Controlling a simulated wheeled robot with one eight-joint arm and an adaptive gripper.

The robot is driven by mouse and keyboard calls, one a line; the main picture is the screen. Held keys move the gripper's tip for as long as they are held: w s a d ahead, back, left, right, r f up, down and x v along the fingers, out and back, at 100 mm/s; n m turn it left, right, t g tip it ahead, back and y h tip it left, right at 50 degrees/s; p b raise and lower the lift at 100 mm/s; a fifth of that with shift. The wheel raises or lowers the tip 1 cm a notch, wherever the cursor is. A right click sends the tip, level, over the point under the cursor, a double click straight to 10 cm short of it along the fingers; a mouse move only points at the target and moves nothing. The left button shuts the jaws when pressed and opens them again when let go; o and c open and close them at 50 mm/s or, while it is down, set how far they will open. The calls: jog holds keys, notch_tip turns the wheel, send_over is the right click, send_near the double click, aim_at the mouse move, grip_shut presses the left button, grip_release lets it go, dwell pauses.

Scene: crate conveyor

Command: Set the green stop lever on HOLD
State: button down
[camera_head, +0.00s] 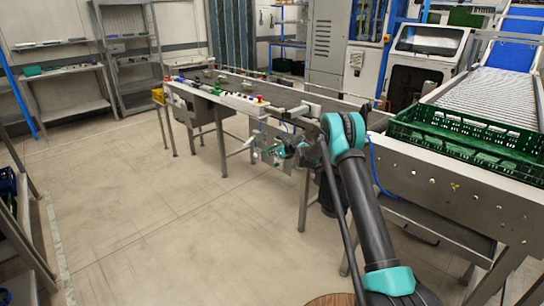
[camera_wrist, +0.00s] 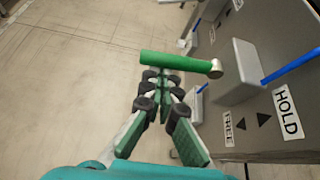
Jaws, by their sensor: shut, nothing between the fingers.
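The green stop lever (camera_wrist: 178,62) shows in the wrist view as a green bar with its metal pivot end (camera_wrist: 215,69) at a grey block on the panel. The bar reaches left from the pivot, across the front of my fingertips. My gripper (camera_wrist: 161,76) is shut and empty, its tips right at the lever; whether they touch it I cannot tell. The panel bears a FREE label (camera_wrist: 228,127) and a HOLD label (camera_wrist: 288,112), with dark triangles between them. In the head view my arm hides much of the lever area.
The grey panel (camera_wrist: 255,30) with blue rods (camera_wrist: 290,66) lies close on the right of my gripper. In the head view a conveyor (camera_head: 215,92) runs behind, and a green crate (camera_head: 470,135) stands on the roller line at right. The floor (camera_head: 140,190) at left is clear.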

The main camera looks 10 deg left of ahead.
notch_tip(320, 180, up, 2)
jog(key=m+g+y, duration=0.1)
jog(key=m+g, duration=0.1)
jog(key=shift+r+m+y, duration=0.2)
jog(key=shift+m+y, duration=0.1)
jog(key=shift+y, duration=0.1)
jog(key=shift+r, duration=0.3)
dwell(0.4)
